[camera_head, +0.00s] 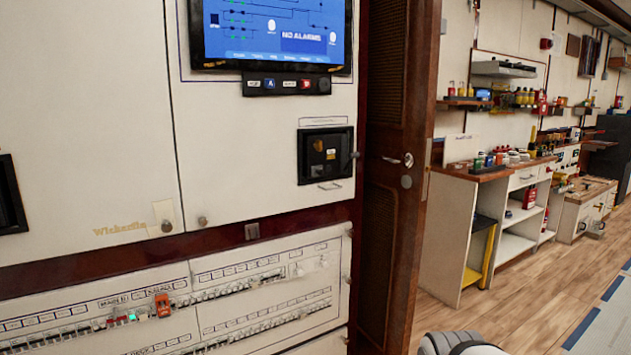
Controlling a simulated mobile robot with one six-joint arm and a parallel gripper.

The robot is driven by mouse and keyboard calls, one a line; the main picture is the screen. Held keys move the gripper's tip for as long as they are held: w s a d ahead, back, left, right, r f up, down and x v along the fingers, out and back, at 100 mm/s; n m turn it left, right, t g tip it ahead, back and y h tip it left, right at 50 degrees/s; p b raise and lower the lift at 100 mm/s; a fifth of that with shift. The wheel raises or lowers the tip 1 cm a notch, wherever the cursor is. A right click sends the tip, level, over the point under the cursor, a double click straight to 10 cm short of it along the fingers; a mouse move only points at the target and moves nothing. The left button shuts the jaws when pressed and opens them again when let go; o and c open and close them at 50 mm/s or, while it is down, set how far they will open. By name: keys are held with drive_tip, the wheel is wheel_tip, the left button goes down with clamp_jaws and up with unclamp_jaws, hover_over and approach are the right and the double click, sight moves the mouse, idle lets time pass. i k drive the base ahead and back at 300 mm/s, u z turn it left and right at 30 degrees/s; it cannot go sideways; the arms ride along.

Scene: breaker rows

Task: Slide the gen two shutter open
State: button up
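A white breaker panel (264,308) fills the lower left, with two long rows of small switches under printed labels. In the upper row, an orange-red piece (162,305) stands out next to a lit green spot (142,316). Several red switches sit to their left. The labels are too small to read surely, so I cannot tell which part is the gen two shutter or whether it is open. A grey and white rounded part of my arm shows at the bottom edge, right of centre. My gripper is not in view.
Above the panel are white cabinet doors, a screen (275,30) reading "NO ALARMS" and a black recessed box (325,155). A brown wooden door (385,180) stands right of the panel. Further right are a cluttered workbench (480,172) and open wooden floor (500,308).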

sight(317, 171)
drive_tip(key=z, duration=0.15)
drive_tip(key=i, duration=0.85)
drive_tip(key=u, duration=0.05)
